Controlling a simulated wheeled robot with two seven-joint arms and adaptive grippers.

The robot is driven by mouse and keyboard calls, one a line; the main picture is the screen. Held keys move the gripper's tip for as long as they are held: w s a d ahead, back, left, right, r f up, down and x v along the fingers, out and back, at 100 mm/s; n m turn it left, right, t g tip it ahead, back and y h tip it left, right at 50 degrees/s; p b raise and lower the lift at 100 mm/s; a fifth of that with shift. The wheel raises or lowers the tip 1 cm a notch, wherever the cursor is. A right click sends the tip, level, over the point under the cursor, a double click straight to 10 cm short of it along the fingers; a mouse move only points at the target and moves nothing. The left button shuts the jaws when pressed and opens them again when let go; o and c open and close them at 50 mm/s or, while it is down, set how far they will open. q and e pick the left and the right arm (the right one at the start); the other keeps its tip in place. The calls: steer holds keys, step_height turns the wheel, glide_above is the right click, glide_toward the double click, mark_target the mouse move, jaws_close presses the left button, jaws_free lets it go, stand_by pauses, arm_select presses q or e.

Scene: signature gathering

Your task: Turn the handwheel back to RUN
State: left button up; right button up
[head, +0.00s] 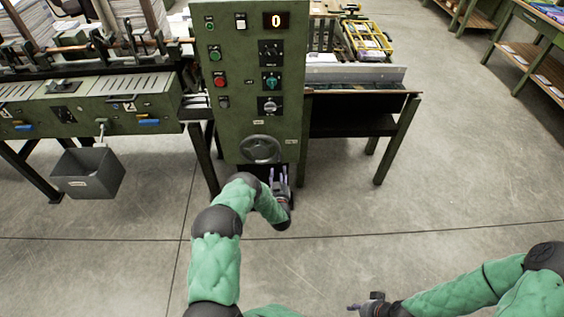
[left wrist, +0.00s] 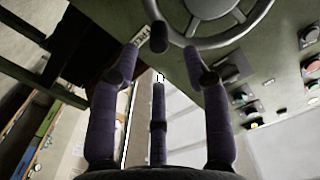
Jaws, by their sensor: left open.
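The grey handwheel (head: 260,149) is low on the front of the green control cabinet (head: 234,108).
A machine with a grey bin (head: 88,172) stands left; a table (head: 400,112) stands right of the cabinet. Shelving (head: 525,50) is far right. The floor in front is clear.

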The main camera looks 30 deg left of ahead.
mark_target(279, 163)
arm_select(q)
steer(key=b+x, duration=0.2)
steer(key=x, duration=0.6)
jaws_close()
